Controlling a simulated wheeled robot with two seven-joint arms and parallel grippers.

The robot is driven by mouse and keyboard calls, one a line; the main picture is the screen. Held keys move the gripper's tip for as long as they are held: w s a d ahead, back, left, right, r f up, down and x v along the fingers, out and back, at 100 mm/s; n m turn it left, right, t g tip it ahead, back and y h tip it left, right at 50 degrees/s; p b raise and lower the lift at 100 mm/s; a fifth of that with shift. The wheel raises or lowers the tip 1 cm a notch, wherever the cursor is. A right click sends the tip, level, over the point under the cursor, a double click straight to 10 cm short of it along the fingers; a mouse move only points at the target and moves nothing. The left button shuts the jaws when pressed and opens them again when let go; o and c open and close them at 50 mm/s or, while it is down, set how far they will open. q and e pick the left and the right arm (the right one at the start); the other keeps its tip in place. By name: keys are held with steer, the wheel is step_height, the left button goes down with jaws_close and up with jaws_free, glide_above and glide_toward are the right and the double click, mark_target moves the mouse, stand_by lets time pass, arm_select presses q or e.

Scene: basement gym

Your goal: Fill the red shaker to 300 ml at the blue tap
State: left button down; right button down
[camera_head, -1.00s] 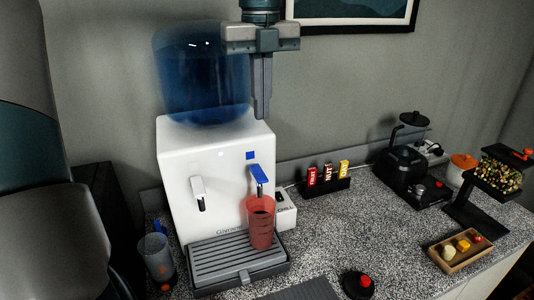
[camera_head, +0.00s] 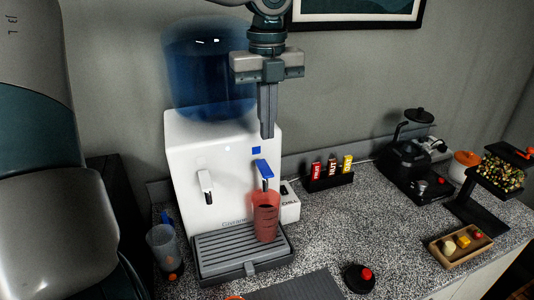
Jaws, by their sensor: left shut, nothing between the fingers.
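The red shaker (camera_head: 266,222) is see-through and stands upright on the drip tray (camera_head: 215,254) of the white water dispenser (camera_head: 222,150). It is under the blue tap (camera_head: 264,170), with its rim just below the spout. Its lower part looks darker, but I cannot read the level or the marks. My left gripper (camera_head: 267,136) points down in front of the dispenser, above the blue tap and apart from it in the picture. Its fingers are together and empty. My right gripper is out of view.
A white tap (camera_head: 205,182) is left of the blue one. A clear cup (camera_head: 162,245) stands left of the tray. A black rack (camera_head: 330,180), a black machine (camera_head: 412,170) and a wooden tray (camera_head: 461,245) are on the right. Speckled counter is free between them.

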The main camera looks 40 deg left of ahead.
arm_select(q)
steer(key=p, duration=0.3)
glide_above(267, 172)
step_height(267, 172, down, 7)
steer(key=shift+r, duration=0.15)
steer(key=shift+w+f, duration=0.1)
steer(key=shift+f, duration=0.85)
